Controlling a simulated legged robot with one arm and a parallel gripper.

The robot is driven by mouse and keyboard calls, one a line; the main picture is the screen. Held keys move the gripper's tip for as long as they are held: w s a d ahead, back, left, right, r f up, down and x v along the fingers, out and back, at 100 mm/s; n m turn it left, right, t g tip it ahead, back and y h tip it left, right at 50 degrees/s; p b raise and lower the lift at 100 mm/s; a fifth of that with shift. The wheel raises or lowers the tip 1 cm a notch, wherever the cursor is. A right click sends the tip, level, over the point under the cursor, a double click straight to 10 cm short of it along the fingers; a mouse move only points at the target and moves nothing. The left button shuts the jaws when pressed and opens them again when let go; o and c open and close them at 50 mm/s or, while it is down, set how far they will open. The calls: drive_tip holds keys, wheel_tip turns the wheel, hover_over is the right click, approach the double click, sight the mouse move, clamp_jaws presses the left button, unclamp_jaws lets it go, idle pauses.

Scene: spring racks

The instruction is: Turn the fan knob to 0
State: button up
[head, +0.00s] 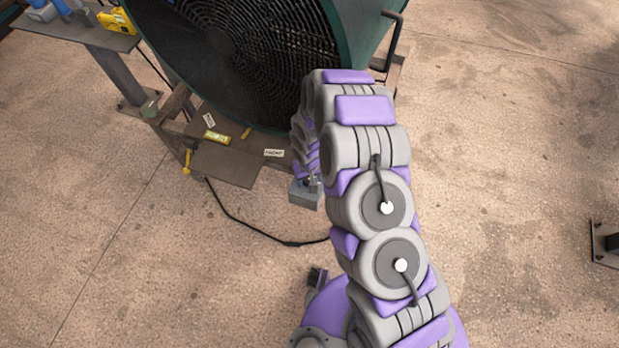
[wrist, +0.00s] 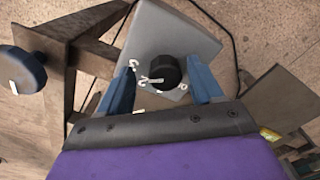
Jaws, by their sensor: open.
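The fan (head: 235,50) is a large dark green drum with a black grille, at the top of the head view. In the wrist view the fan knob (wrist: 165,71) is black and round with a pale pointer line, on a grey control box (wrist: 150,35) with white marks around it. The pointer is toward the left in that view. My gripper (wrist: 160,86) is open, with one blue finger on each side of the knob, apart from it. In the head view the grey box (head: 305,195) shows below my arm; the knob and my fingers are hidden or too small there.
A side table (head: 85,32) with blue and yellow tools is at the upper left. A black cable (head: 255,228) runs over the floor. Floor at right is mostly clear.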

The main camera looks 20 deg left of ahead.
drive_tip(key=shift+a+f, duration=0.25)
drive_tip(key=shift+a, duration=0.5)
drive_tip(key=shift+d+r, duration=0.2)
drive_tip(key=shift+d, duration=0.5)
drive_tip(key=c, duration=0.5)
drive_tip(key=shift+a+f, duration=0.1)
drive_tip(key=shift+a, duration=0.2)
drive_tip(key=c, duration=0.5)
